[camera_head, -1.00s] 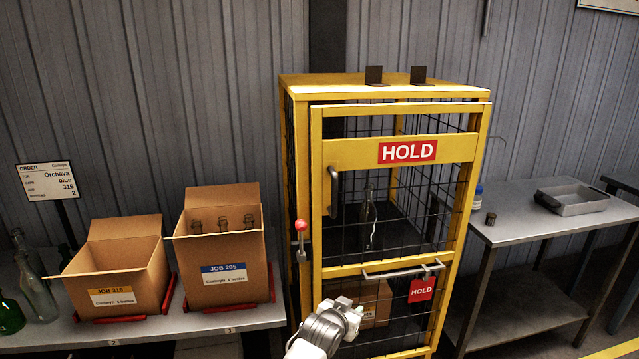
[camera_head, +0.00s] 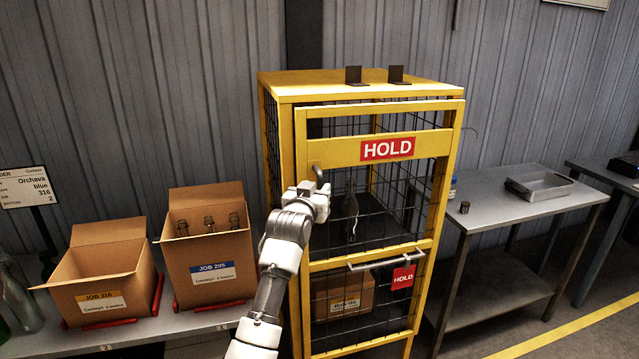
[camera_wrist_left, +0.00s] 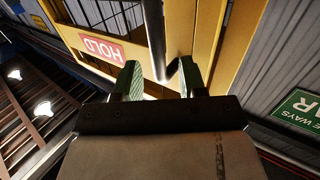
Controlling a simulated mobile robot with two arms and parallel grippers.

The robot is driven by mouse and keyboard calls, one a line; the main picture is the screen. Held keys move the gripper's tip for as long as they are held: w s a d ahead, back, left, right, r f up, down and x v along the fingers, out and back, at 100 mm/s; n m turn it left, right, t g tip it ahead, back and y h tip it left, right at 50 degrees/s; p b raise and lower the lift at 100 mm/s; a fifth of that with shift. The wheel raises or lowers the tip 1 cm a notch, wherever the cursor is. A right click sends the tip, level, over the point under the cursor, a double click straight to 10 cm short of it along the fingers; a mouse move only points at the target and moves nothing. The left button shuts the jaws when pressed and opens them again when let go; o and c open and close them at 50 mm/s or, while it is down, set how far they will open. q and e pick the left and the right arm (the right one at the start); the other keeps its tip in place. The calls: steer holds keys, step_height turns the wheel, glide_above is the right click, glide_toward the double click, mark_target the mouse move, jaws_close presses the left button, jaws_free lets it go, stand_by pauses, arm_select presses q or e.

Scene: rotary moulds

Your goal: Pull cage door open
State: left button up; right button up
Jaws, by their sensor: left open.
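The yellow cage (camera_head: 360,86) stands in the middle of the head view. The upright metal door handle (camera_head: 317,170) is at the door's left side, mostly hidden by my left gripper (camera_head: 325,196). In the left wrist view the handle bar (camera_wrist_left: 155,38) runs toward the gap between the open fingers (camera_wrist_left: 160,78). Whether it lies fully between them or touches them, I cannot tell. My right gripper is not in view.
Left of the cage, a bench holds open cartons JOB 316 (camera_head: 100,278) and JOB 205 (camera_head: 212,260). A lower horizontal handle (camera_head: 386,259) crosses the cage front. At right, a steel table (camera_head: 500,206) carries a metal tray (camera_head: 540,186).

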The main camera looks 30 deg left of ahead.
mark_target(319, 188)
arm_select(q)
steer(key=shift+x, duration=1.5)
steer(key=shift+c, duration=0.3)
jaws_close()
